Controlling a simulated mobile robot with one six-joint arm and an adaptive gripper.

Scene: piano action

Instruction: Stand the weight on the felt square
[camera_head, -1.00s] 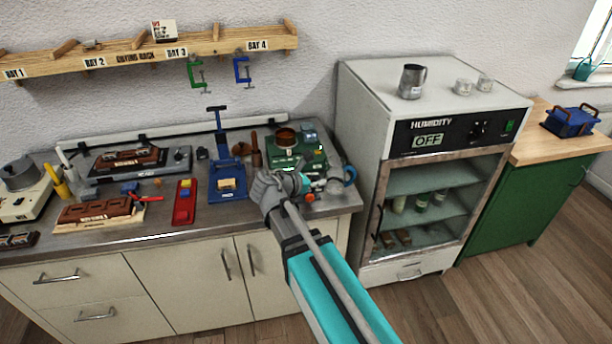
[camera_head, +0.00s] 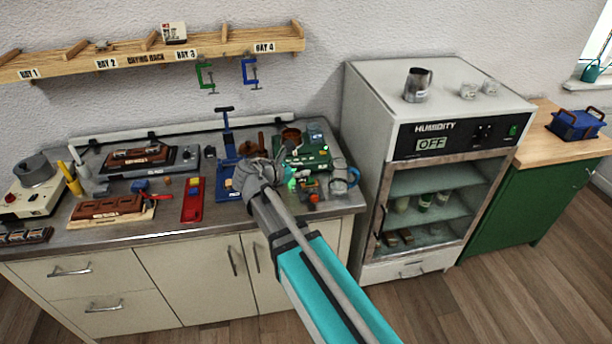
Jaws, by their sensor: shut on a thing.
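My gripper (camera_head: 249,174) is over the back right part of the bench, in front of the blue stand (camera_head: 226,150). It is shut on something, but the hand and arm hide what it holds. I cannot make out the weight for certain. I cannot pick out the felt square either. I cannot tell how high the gripper is above the bench.
A red tray (camera_head: 193,200) lies left of the gripper. A green device (camera_head: 305,153) and a blue-handled cup (camera_head: 342,177) are to its right. Brown blocks (camera_head: 107,207) lie further left. The humidity cabinet (camera_head: 435,140) stands right of the bench (camera_head: 160,232).

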